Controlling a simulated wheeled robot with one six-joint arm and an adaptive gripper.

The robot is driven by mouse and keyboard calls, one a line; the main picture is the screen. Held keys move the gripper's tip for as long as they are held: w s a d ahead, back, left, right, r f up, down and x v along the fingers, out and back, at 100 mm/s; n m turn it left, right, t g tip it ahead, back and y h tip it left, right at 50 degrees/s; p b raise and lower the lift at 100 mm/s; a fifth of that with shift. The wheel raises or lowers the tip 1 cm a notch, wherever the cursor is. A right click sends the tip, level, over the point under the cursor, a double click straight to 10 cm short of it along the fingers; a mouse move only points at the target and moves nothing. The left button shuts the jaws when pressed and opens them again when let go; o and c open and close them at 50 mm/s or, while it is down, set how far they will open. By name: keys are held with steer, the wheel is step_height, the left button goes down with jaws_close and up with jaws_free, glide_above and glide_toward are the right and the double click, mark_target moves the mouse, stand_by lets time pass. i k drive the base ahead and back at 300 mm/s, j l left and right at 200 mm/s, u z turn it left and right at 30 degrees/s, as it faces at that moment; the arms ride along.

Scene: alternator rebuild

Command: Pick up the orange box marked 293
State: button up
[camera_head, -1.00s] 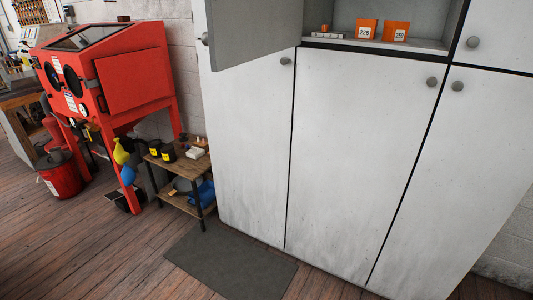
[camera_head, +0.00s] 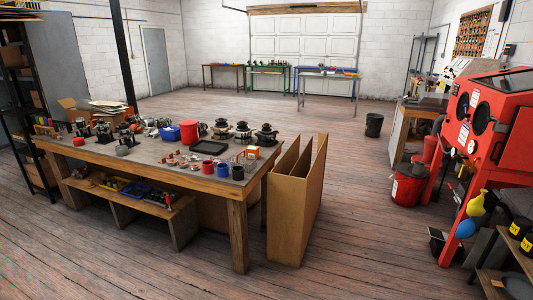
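No box with a readable 293 is in view. On the right end of the wooden workbench (camera_head: 215,182) stands a small orange item with a pale face (camera_head: 250,153), perhaps a labelled box. Any marking on it is too small to read. It is near the dark and blue cups (camera_head: 238,173). My gripper does not show in this view.
Tall cardboard dividers (camera_head: 287,217) stand on the floor against the bench's right end. A red blast cabinet (camera_head: 503,150) and a red bin (camera_head: 407,188) are at the right. The wooden floor (camera_head: 365,210) between is clear. Further tables (camera_head: 328,76) stand at the back.

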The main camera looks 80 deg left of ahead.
mark_target(251, 151)
steer(key=u, duration=2.3)
steer(key=i+j+u, duration=0.15)
steer(key=i+j, duration=0.15)
steer(key=i, duration=0.25)
steer(key=i+j+u, duration=0.15)
steer(key=i, duration=0.4)
steer(key=i+j+u, duration=0.1)
steer(key=i+j, duration=0.2)
steer(key=i, duration=0.3)
steer(key=i+j+u, duration=0.15)
steer(key=i, duration=0.4)
